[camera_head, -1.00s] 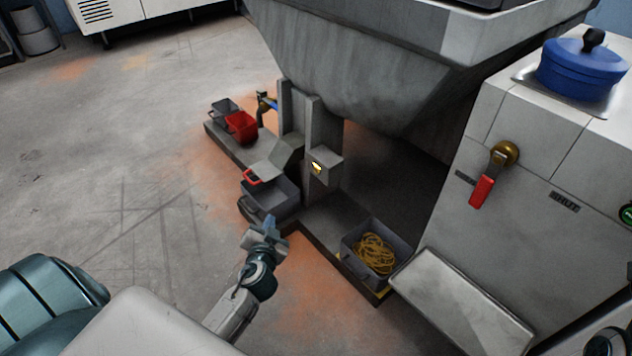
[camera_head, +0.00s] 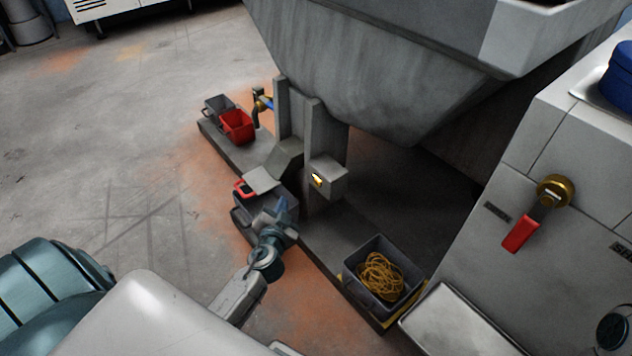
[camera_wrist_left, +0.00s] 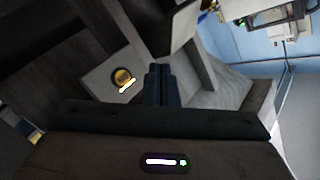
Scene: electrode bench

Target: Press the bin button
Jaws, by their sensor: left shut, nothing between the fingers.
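The bin button (camera_head: 316,180) is a small yellow, lit button on the face of a grey box (camera_head: 334,174) fixed to the post under the large hopper. In the left wrist view the button (camera_wrist_left: 123,79) is a yellow-rimmed disc with a bright bar, left of my fingers. My left gripper (camera_head: 281,208) is shut and empty. My right gripper is not in view.
A grey bin (camera_head: 349,291) holding yellow cord stands on the low base at right. A red bin (camera_head: 237,126) stands at the far end. The hopper (camera_head: 380,75) overhangs the box. A cabinet with a red-handled lever (camera_head: 522,233) is at right. The floor at left is clear.

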